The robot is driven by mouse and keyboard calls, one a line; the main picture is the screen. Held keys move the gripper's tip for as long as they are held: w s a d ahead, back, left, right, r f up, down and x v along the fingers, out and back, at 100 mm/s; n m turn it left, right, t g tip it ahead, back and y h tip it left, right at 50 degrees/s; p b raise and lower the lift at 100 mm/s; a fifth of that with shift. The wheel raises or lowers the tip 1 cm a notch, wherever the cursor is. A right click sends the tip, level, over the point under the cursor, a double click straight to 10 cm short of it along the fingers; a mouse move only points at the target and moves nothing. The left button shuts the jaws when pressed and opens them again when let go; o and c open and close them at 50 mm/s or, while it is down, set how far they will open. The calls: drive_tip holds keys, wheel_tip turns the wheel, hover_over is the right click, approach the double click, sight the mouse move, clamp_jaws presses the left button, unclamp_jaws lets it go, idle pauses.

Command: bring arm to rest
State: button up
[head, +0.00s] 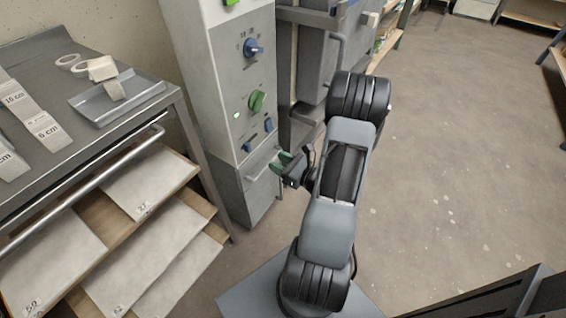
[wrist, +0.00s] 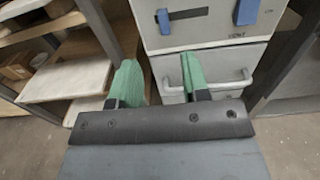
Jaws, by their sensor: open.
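My gripper (head: 287,165) is in front of the lower part of the grey control cabinet in the head view. In the wrist view its two green fingers (wrist: 158,82) stand apart with nothing between them. Beyond them is the cabinet's lower grey drawer front with a pale bar handle (wrist: 228,84). The gripper appears apart from the handle. My arm is bent, rising from the base and folding down toward the cabinet.
Open floor (head: 450,170) lies at right.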

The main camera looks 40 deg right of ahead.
drive_tip(key=shift+s+d, duration=0.2)
drive_tip(key=shift+s, duration=0.4)
drive_tip(key=shift+f, duration=0.15)
drive_tip(key=s+a+f+n+g+y, duration=0.2)
drive_tip(key=s+a+n+g+y, duration=0.1)
drive_tip(key=a+n+g+y, duration=0.15)
drive_tip(key=s+a+r+n+g+p, duration=0.5)
drive_tip(key=a+r+n+g+p, duration=0.15)
drive_tip(key=r+n+g, duration=0.4)
drive_tip(key=a+r+n+h+p, duration=0.2)
drive_tip(key=r+n+h+p, duration=0.3)
drive_tip(key=r, duration=0.9)
drive_tip(key=a+r+n+t+h+p, duration=0.1)
drive_tip(key=a+r+n+h+p, duration=0.2)
drive_tip(key=r+n+p, duration=0.9)
wheel_tip(320, 180, up, 4)
drive_tip(key=h, duration=0.2)
drive_tip(key=shift+w+a+f+t+h+p, duration=0.2)
drive_tip(key=shift+w+t+h+p, duration=0.1)
drive_tip(key=shift+h+p, duration=0.1)
idle(0.4)
